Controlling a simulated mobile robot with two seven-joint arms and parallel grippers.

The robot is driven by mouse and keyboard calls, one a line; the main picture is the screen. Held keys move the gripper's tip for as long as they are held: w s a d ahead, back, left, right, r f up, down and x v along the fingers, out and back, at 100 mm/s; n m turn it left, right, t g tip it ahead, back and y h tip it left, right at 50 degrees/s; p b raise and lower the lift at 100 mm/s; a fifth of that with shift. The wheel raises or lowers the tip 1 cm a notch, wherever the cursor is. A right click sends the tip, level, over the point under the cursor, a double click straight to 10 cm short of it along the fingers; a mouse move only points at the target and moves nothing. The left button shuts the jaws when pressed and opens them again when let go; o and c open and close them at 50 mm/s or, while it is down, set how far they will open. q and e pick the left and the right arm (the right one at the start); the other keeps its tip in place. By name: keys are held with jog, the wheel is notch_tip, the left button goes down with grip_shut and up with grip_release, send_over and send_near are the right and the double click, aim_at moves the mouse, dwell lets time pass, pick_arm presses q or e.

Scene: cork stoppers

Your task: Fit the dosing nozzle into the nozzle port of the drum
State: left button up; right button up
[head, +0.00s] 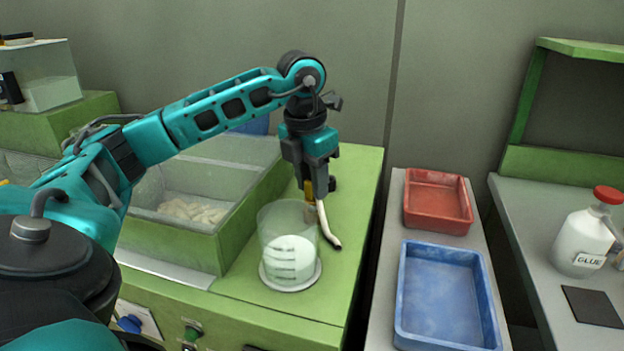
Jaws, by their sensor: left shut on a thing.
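My left gripper (318,188) points down over the green worktop and is shut on the dosing nozzle (326,226). The nozzle is a thin, cream, bent tube with a dark tip, and it hangs down at a tilt. It appears beside the right side of a clear graduated vessel (268,225) with white contents, which stands on a round pale base. I cannot tell from this view whether nozzle and vessel touch. I cannot make out the drum's nozzle port. My right gripper is not in view.
A green-framed bin (225,232) with pale pieces lies left of the vessel. A red tray (438,222) and a blue tray (402,300) sit on a grey bench to the right, across a dark gap. A glue bottle (577,235) stands farther right.

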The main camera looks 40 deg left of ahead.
pick_arm(q)
jog(key=shift+f+b, duration=0.5)
jog(key=shift+f, duration=0.25)
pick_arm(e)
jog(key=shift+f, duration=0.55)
pick_arm(q)
jog(key=o, duration=1.2)
jog(key=shift+c, duration=0.2)
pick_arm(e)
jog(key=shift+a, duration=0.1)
pick_arm(q)
notch_tip(320, 180, up, 3)
jog(key=shift+s+p, duration=0.1)
jog(key=shift+p, duration=0.2)
notch_tip(320, 180, up, 10)
jog(key=s+p, duration=0.1)
jog(key=p, duration=0.1)
jog(key=shift+s+p, duration=0.15)
jog(key=shift+p, duration=0.25)
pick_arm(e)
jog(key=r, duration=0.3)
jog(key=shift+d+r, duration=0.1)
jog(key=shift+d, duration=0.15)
pick_arm(q)
jog(key=shift+f, duration=0.1)
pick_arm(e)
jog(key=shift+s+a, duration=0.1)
